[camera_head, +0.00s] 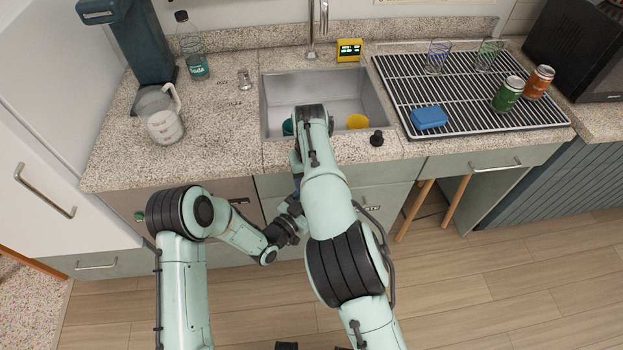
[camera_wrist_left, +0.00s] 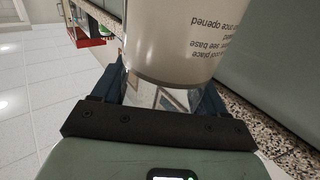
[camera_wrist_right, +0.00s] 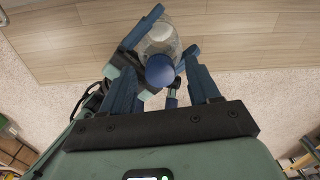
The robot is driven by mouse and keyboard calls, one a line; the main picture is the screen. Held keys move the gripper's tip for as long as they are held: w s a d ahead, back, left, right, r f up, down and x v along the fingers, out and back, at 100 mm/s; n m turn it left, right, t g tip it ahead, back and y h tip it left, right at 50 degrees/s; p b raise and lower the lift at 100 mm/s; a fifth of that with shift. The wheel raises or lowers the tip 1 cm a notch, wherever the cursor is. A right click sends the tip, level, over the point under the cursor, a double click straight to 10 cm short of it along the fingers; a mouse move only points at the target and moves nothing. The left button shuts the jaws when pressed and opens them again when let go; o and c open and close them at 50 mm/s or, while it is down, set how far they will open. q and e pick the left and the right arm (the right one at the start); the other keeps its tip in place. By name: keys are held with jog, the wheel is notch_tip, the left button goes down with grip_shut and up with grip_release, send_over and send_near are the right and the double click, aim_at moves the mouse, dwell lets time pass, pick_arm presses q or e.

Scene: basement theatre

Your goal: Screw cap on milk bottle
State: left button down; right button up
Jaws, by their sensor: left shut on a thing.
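The milk bottle is a whitish, see-through bottle with a blue cap (camera_wrist_right: 160,71) at its top; whether the cap is seated on the thread I cannot tell. My left gripper (camera_wrist_left: 160,85) is shut around the bottle (camera_wrist_left: 180,40), whose printed body fills the top of the left wrist view. In the right wrist view the bottle (camera_wrist_right: 161,38) is seen from its cap end. My right gripper (camera_wrist_right: 160,75) is open, with one finger on each side of the cap and gaps showing. In the head view the bottle and both fingertips are hidden by my arms.
A granite counter (camera_head: 235,130) with a steel sink (camera_head: 345,90) lies beyond my arms. It holds a measuring jug (camera_head: 166,125), a soda bottle (camera_head: 195,62), a drying rack (camera_head: 465,120) with cans, and a blue sponge (camera_head: 429,117).

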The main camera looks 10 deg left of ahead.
jog(key=shift+r, duration=2.25)
jog(key=shift+c, duration=0.2)
